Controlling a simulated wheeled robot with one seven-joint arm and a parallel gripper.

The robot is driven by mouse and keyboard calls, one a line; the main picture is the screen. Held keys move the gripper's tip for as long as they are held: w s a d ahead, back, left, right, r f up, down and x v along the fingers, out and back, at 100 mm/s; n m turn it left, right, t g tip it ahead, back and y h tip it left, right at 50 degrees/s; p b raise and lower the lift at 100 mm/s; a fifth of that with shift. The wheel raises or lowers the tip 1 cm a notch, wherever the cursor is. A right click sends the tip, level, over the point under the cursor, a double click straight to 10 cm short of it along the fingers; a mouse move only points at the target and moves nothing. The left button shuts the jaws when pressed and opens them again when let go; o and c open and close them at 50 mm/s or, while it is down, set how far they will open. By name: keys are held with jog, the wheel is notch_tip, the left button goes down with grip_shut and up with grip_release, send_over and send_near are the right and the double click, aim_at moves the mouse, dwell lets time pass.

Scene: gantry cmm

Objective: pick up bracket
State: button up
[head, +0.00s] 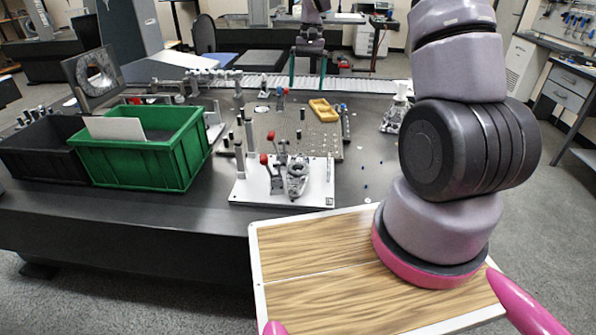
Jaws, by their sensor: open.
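A grey metal part that looks like the bracket (297,178) sits on a white fixture plate (312,194) near the table's front edge, beside red-handled clamps (267,163). At this size I cannot be sure that it is the bracket. My gripper (307,88) hangs over the back of the table, pointing down, with two teal fingers apart and nothing visible between them. It is well behind the grey part and not touching it. My arm's upper links fill the right side of the view.
A green bin (178,162) with a white sheet and a black bin (38,160) stand at left. A ring-shaped casting (93,76) rises behind them. A yellow tray (323,110) lies on a perforated plate (262,125). A grey-white fixture (396,112) stands at right.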

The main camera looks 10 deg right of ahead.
notch_tip(320, 180, down, 15)
jog(key=w+a+g, duration=0.1)
jog(key=w+g, duration=0.1)
jog(key=w, duration=0.1)
jog(key=g, duration=0.1)
send_over(298, 167)
jog(key=f, duration=1.1)
jog(key=shift+w+d, duration=0.25)
jog(key=shift+d, duration=0.05)
jog(key=x, duration=0.6)
jog(key=shift+s+a+f, duration=0.1)
jog(key=shift+s+a, duration=0.1)
jog(key=c, duration=1.5)
grip_shut()
